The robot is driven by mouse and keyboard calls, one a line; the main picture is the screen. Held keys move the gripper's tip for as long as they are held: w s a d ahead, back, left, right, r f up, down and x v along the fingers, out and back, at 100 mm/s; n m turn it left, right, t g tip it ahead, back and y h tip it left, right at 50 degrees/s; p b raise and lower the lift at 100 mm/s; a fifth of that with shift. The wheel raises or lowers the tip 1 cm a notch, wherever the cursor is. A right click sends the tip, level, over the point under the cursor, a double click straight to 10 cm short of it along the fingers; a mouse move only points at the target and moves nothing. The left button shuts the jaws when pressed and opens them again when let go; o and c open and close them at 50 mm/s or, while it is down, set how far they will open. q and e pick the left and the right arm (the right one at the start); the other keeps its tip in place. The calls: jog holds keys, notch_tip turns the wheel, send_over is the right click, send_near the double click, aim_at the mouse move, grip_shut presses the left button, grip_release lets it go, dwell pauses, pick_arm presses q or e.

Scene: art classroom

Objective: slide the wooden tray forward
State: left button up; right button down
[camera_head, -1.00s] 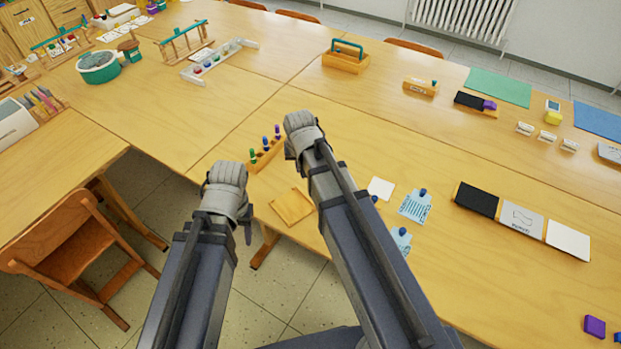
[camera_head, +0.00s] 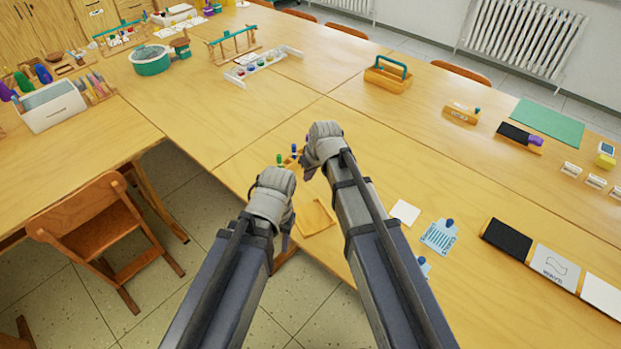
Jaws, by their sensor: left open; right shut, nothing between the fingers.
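The small flat wooden tray (camera_head: 316,218) lies near the front edge of the table, just right of my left arm. Its left side is close to my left gripper, and I cannot tell whether they touch. My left gripper (camera_head: 273,192) is open at the table's front edge, left of the tray. My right gripper (camera_head: 321,147) is shut and empty, above and beyond the tray, with its forearm passing along the tray's right side. The fingertips of both grippers are largely hidden by their grey bodies.
A wooden peg rack (camera_head: 286,161) is partly hidden behind my grippers. A wooden chair (camera_head: 90,220) stands at the left. The tabletop beyond my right gripper is mostly clear.

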aim_at(313, 201)
jog(key=b+x, duration=0.7)
jog(key=x, duration=0.1)
jog(key=shift+f, duration=0.15)
jog(key=s, duration=0.1)
jog(key=s+d, duration=0.1)
jog(key=s, duration=0.1)
jog(key=shift+s+d+r+p, duration=0.25)
jog(key=shift+d+r+p, duration=0.05)
jog(key=shift+d, duration=0.1)
jog(key=shift+s+d, duration=0.1)
jog(key=shift+s, duration=0.05)
jog(key=shift+s+d, duration=0.5)
jog(key=shift+s, duration=0.4)
jog(key=shift+w+a, duration=0.1)
jog(key=shift+w, duration=0.05)
